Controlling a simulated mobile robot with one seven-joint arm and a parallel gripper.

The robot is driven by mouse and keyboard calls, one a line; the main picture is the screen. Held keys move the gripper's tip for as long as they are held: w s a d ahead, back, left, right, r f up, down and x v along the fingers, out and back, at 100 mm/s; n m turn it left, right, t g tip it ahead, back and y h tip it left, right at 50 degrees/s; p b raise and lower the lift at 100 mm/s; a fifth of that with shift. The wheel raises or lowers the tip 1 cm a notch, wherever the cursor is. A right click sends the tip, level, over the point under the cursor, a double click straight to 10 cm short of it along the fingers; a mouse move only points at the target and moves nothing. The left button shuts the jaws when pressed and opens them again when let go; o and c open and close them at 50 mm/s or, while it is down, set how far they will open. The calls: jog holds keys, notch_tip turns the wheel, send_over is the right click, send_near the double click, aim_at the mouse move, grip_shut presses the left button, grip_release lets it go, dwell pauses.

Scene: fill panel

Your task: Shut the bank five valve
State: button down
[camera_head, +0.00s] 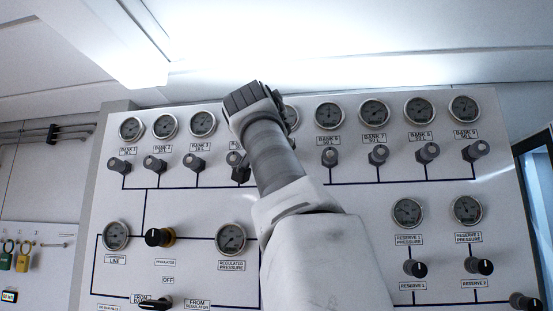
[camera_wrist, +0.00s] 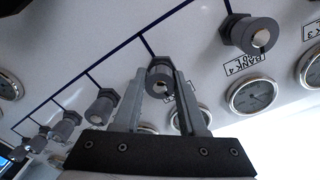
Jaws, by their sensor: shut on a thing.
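The bank five valve (camera_wrist: 159,78) is a grey round knob in the middle of the wrist view, beside the knob over the BANK 4 label (camera_wrist: 245,63). My gripper (camera_wrist: 161,72) has one finger on each side of this knob and is shut on it. Its own label is largely covered by the fingers. In the head view my arm covers the bank five valve, its label and most of its gauge, and the fingertips cannot be made out clearly.
The bank 4 valve (camera_wrist: 255,36) is close on one side and another bank valve (camera_wrist: 103,107) on the other. The bank 6 valve (camera_head: 330,157) stands right of my arm. Gauges line the panel (camera_head: 340,225) top. The regulator knob (camera_head: 157,237) is lower left.

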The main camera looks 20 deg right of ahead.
jog(key=shift+m, duration=0.8)
jog(key=shift+c, duration=2.3)
grip_release()
jog(key=b+v, duration=0.4)
jog(key=v, duration=1.3)
jog(key=shift+s, duration=0.25)
jog(key=shift+r, duration=0.15)
